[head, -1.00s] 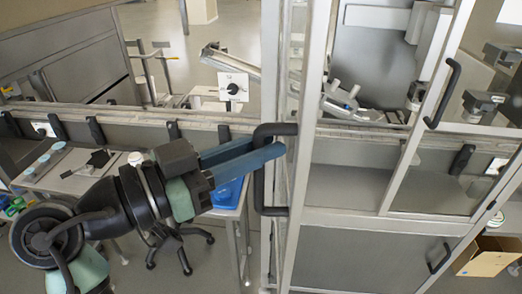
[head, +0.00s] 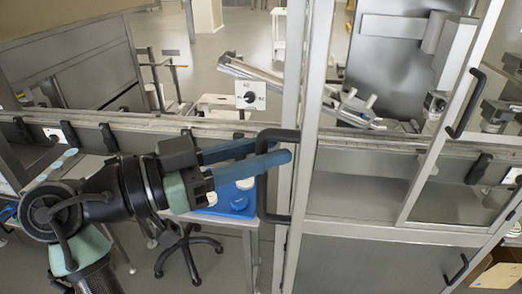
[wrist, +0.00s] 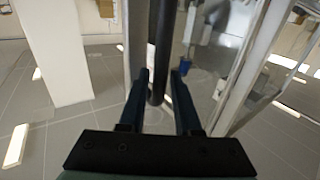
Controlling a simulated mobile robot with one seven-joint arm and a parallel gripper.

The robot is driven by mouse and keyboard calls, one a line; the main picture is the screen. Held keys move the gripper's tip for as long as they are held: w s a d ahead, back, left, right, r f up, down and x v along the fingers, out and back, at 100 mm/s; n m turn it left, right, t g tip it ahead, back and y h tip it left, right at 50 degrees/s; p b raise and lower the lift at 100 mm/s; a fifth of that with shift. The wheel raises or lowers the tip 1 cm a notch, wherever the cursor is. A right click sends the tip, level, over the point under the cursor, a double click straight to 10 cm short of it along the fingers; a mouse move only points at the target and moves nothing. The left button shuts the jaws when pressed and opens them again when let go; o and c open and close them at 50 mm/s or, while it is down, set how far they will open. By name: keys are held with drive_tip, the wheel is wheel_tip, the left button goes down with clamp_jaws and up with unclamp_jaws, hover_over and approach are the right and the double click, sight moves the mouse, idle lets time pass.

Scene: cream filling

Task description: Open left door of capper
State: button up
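The capper's left door (head: 310,130) is a tall metal-framed panel seen at a steep angle in the head view. Its black bar handle (head: 262,198) stands out to the left of the frame. My gripper (head: 287,148) reaches in from the left, its two blue fingers level at the handle's upper part. In the wrist view, the handle (wrist: 164,40) runs between the two fingers of my gripper (wrist: 160,74), with a small gap showing on the right side. The fingers are apart and do not look closed on the bar. How far the door stands from its frame is unclear.
The right door's black handle (head: 464,104) is on a slanted frame at the right. A lower panel has another handle (head: 456,270). A control box with a black knob (head: 250,95) stands behind. A table with blue items (head: 238,203) is below my arm. A cardboard box (head: 497,276) lies lower right.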

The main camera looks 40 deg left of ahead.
drive_tip(key=b+v, duration=0.2)
drive_tip(key=v, duration=1.1)
drive_tip(key=shift+w+a, duration=0.1)
idle(0.3)
